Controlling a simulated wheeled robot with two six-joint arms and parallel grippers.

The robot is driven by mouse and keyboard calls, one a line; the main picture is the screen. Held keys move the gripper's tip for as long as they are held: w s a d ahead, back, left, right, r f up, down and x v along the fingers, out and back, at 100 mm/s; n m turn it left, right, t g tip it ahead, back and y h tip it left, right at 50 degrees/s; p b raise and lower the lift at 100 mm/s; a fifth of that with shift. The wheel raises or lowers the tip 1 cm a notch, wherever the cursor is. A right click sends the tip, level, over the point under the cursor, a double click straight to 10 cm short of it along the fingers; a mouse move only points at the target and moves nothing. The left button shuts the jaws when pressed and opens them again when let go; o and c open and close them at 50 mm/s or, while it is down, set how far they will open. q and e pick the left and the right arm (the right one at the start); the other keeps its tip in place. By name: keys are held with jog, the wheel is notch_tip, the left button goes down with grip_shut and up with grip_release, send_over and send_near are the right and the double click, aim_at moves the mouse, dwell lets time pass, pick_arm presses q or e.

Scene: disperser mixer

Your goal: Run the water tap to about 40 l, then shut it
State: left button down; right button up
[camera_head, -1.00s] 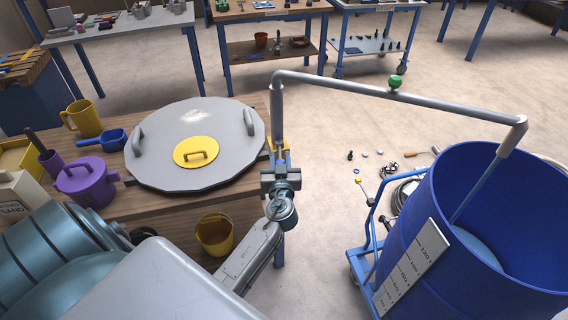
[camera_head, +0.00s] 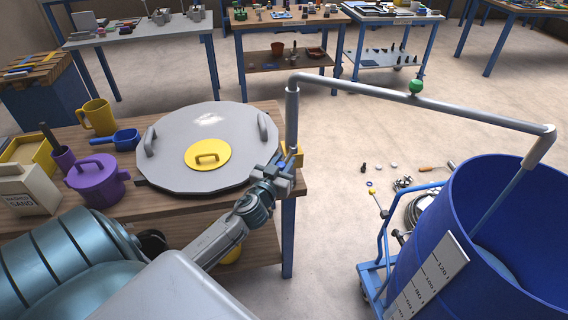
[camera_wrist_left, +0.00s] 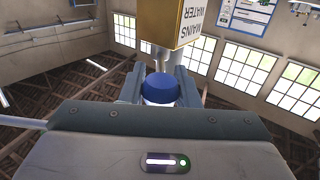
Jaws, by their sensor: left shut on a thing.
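The mains water post is a yellow box (camera_head: 293,158) at the table edge, lettered "MAINS WATER" in the left wrist view (camera_wrist_left: 193,22). My left gripper (camera_head: 277,176) is shut on the blue tap knob (camera_wrist_left: 160,89) below it. A grey pipe (camera_head: 420,98) runs from the post to a spout (camera_head: 540,147) over the blue barrel (camera_head: 465,208). A thin bluish stream (camera_head: 500,197) runs from the spout into the barrel, where a water surface (camera_head: 500,240) shows. The white litre scale (camera_head: 432,275) is on the outside, its bottom cut off; I cannot read the level. My right gripper is out of view.
The wooden table (camera_head: 230,198) holds a large grey lid (camera_head: 180,125), purple jug (camera_head: 97,182), yellow mug (camera_head: 98,117) and blue scoop (camera_head: 118,138). The barrel stands on a blue trolley (camera_head: 385,265). Small parts and a hose lie on the floor beside it.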

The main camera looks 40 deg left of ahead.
pick_arm(q)
jog(key=c, duration=1.3)
grip_release()
jog(key=shift+o, duration=1)
jog(key=shift+w+f, duration=0.1)
jog(key=shift+s, duration=0.25)
jog(key=b+v, duration=0.4)
jog(key=v, duration=0.6)
jog(key=shift+b, duration=0.35)
jog(key=shift+s+d, duration=0.1)
jog(key=shift+d, duration=0.05)
